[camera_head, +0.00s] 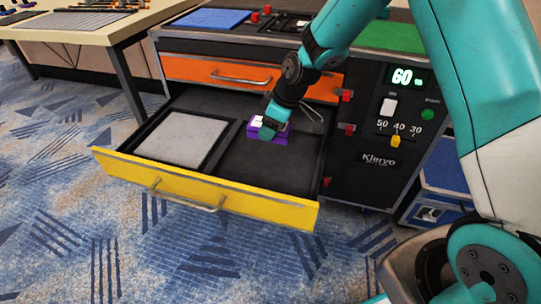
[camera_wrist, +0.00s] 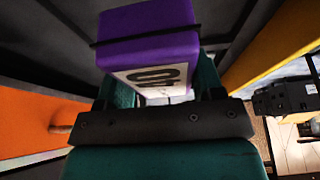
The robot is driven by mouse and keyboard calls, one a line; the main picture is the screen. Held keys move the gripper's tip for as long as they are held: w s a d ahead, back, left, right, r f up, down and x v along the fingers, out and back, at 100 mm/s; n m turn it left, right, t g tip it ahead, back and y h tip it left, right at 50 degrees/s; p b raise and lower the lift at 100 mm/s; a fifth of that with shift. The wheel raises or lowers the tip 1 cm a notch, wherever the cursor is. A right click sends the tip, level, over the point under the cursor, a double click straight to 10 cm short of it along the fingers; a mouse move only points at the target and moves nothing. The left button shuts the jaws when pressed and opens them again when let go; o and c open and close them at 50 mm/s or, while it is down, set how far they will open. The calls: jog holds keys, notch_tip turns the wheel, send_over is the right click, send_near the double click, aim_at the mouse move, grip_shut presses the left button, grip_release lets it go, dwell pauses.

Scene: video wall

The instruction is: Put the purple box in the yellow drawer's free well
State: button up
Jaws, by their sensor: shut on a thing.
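The purple box (camera_head: 282,137) is in my gripper (camera_head: 270,128), over the right well of the open yellow drawer (camera_head: 220,193). In the wrist view the purple box (camera_wrist: 148,32) fills the upper middle, with a dark band around it and a white label with dark marks. My gripper (camera_wrist: 155,90) is shut on it. The drawer's left well holds a flat light grey panel (camera_head: 180,137). The right well (camera_head: 265,165) is dark and looks bare apart from the box and gripper above it. I cannot tell whether the box touches the well floor.
An orange drawer (camera_head: 215,72) with a bar handle is closed just above. A black control panel (camera_head: 385,130) with a display reading 60 stands to the right. A blue mat (camera_head: 212,18) and a green mat (camera_head: 390,37) lie on top. A table (camera_head: 75,25) stands at the left.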

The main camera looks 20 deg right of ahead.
aim_at(266, 158)
notch_tip(266, 158, down, 9)
jog(key=shift+r+b, duration=0.1)
jog(key=shift+b, duration=1)
jog(key=shift+r, duration=0.1)
jog(key=o, duration=1)
